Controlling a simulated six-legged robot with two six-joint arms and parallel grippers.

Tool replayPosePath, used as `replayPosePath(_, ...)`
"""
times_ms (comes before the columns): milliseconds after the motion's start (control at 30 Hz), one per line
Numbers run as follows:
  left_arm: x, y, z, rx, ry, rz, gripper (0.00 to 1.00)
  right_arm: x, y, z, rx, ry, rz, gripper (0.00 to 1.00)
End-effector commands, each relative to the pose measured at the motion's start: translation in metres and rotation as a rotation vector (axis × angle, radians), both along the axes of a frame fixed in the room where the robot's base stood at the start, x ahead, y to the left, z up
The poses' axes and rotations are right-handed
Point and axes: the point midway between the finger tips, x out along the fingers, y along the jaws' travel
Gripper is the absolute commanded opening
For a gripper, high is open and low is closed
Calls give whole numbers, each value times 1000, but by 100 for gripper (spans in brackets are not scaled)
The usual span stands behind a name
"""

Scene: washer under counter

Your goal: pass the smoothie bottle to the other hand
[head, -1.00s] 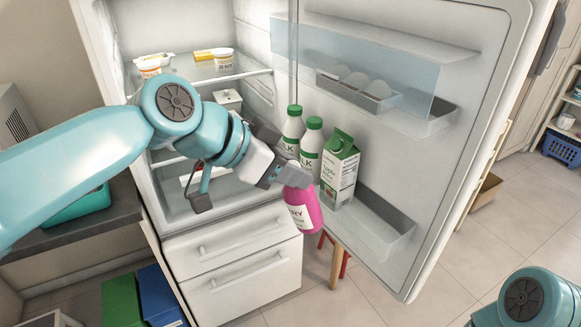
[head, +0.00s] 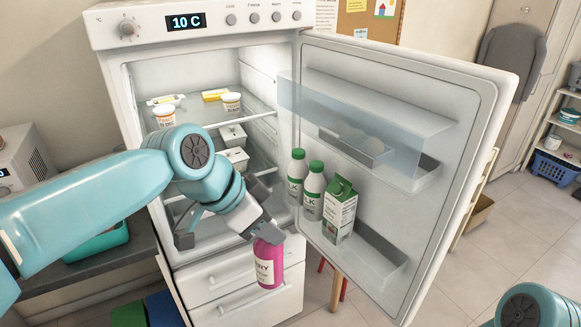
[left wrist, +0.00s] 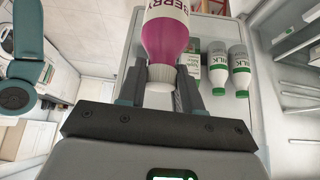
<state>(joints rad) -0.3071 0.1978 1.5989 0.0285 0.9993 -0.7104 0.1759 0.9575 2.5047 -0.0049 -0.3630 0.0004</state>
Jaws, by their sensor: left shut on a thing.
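The smoothie bottle (head: 268,264) is pink with a white label and hangs upright in front of the fridge. My left gripper (head: 264,234) is shut on it near its top. In the left wrist view the bottle (left wrist: 168,38) points away from me, with its white cap (left wrist: 161,75) between the two fingers (left wrist: 160,88). My right arm shows only as a teal joint at the bottom right of the head view; its gripper is out of view.
The fridge door (head: 440,130) stands open to the right, with milk bottles (head: 313,190) and a carton (head: 340,210) on its shelf. Open floor (head: 475,270) lies to the right of the door.

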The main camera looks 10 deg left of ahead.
Motion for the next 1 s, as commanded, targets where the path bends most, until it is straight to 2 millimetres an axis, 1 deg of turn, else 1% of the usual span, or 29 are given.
replayPosePath(67,2,5,-1,2,1,11,0,0,0,0,0,0,0,99)
replayPosePath(167,-1,18,-15,3,3,28,0,0,0,-2,0,0,0,99)
replayPosePath(267,-6,40,-46,3,8,44,0,0,0,-3,0,0,0,99)
replayPosePath(300,-8,51,-60,3,9,76,0,0,0,-4,0,0,0,99)
replayPosePath(400,-11,80,-95,4,7,221,0,0,0,-5,0,0,0,99)
replayPosePath(500,-11,100,-120,4,3,383,0,0,0,-5,0,0,0,99)
replayPosePath(600,-11,108,-132,3,0,492,0,0,0,-5,0,0,0,99)
replayPosePath(700,-11,111,-140,3,-2,577,0,0,0,-5,0,0,0,99)
replayPosePath(900,-6,107,-147,3,-4,731,0,0,0,-5,0,0,0,99)
replayPosePath(1000,-2,105,-146,2,-4,806,0,0,0,-5,0,0,0,99)
